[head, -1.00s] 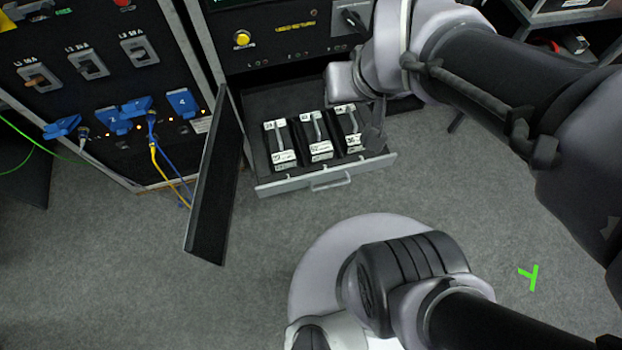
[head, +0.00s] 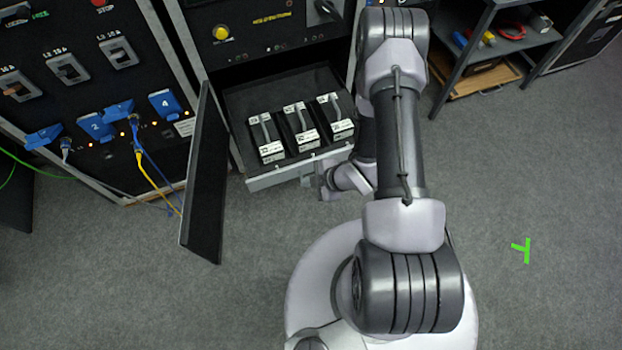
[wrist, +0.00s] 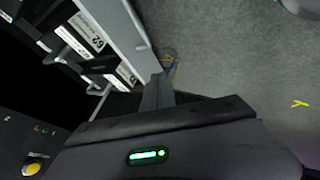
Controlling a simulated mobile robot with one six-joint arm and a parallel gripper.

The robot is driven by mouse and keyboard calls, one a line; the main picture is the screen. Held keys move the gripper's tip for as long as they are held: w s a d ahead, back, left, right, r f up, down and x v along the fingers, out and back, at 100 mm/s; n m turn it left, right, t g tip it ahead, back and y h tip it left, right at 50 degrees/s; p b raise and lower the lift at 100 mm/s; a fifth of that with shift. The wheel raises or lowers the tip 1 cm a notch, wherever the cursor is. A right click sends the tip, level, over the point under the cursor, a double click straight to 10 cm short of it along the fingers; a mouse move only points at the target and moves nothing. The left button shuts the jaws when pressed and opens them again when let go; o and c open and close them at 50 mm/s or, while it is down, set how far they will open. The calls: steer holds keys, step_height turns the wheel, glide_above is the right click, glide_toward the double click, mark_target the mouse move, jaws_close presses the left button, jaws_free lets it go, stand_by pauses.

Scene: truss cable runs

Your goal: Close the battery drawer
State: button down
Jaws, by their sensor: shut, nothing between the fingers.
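The battery drawer (head: 272,178) stands pulled out of the black rack, with three white-labelled batteries (head: 300,128) in it. In the wrist view its pale grey front (wrist: 112,22) runs diagonally at upper left, with the bar handle (wrist: 139,22) on its outer face. My gripper (head: 322,186) is in front of the right part of the drawer front and hides the handle in the head view. In the wrist view the gripper's fingers (wrist: 158,91) are together and empty, close to one end of the front. I cannot tell whether they touch it.
A black door panel (head: 205,180) stands swung open left of the drawer. Blue connectors (head: 97,127) with blue, yellow and green cables sit on the panel at left. A shelf (head: 500,50) with tools stands at upper right.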

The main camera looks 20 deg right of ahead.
steer(key=shift+w+a+f+b, duration=0.3)
steer(key=shift+w+f+b, duration=0.25)
steer(key=shift+w, duration=0.5)
steer(key=shift+w+a+f+b, duration=0.3)
steer(key=shift+w+f, duration=0.4)
steer(key=shift+w, duration=0.3)
steer(key=shift+w+a+f+b, duration=0.3)
steer(key=shift+w+f+b, duration=0.25)
steer(key=shift+w, duration=0.5)
steer(key=shift+f, duration=0.1)
